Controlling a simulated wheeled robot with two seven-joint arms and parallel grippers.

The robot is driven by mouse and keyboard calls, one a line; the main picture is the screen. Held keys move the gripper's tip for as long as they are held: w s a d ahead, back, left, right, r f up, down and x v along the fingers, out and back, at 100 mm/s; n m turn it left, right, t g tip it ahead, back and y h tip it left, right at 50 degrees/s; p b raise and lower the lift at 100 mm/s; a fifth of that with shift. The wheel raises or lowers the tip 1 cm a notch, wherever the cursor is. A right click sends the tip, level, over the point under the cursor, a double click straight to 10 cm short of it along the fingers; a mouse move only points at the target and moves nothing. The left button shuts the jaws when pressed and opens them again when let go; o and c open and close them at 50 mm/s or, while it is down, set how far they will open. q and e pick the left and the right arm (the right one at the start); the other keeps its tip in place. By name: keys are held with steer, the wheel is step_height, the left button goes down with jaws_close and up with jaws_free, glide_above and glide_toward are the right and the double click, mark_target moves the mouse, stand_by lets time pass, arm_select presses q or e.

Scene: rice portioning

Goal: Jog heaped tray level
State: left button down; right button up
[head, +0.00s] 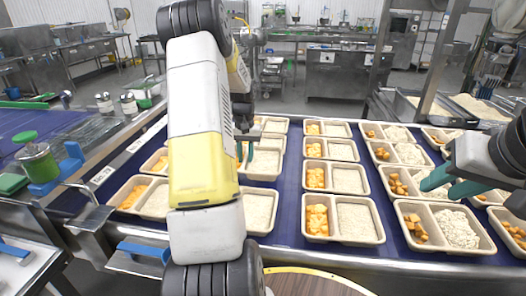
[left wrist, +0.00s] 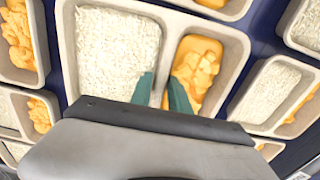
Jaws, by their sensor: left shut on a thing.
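My left gripper (head: 245,153) is over a two-compartment tray (head: 277,178) in the left-middle of the belt, mostly hidden by my arm. In the left wrist view its teal fingers (left wrist: 165,92) are close together, shut at the divider between white rice (left wrist: 115,50) and orange chunks (left wrist: 196,70). That rice looks fairly flat; the tray's near edge is hidden. My right gripper (head: 451,184) has its teal fingers apart, above the right-hand trays. Below it, a tray (head: 445,249) holds rice heaped in a mound (head: 456,228) beside orange chunks.
Several similar trays stand in rows on the blue belt (head: 292,200), including a near middle tray (head: 343,240) with flat rice. Neighbouring trays leave narrow gaps. A green-lidded jar (head: 37,160) stands at the left. A round wooden surface (head: 310,285) is at the front.

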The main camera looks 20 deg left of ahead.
arm_select(q)
steer(key=shift+f, duration=0.1)
steer(key=shift+d+f, duration=0.15)
steer(key=shift+f, duration=0.95)
steer(key=shift+f, duration=0.15)
steer(key=shift+f, duration=0.55)
steer(key=shift+f, duration=0.15)
steer(key=shift+f, duration=0.2)
steer(key=c, duration=1.2)
jaws_free()
steer(key=shift+o, duration=0.2)
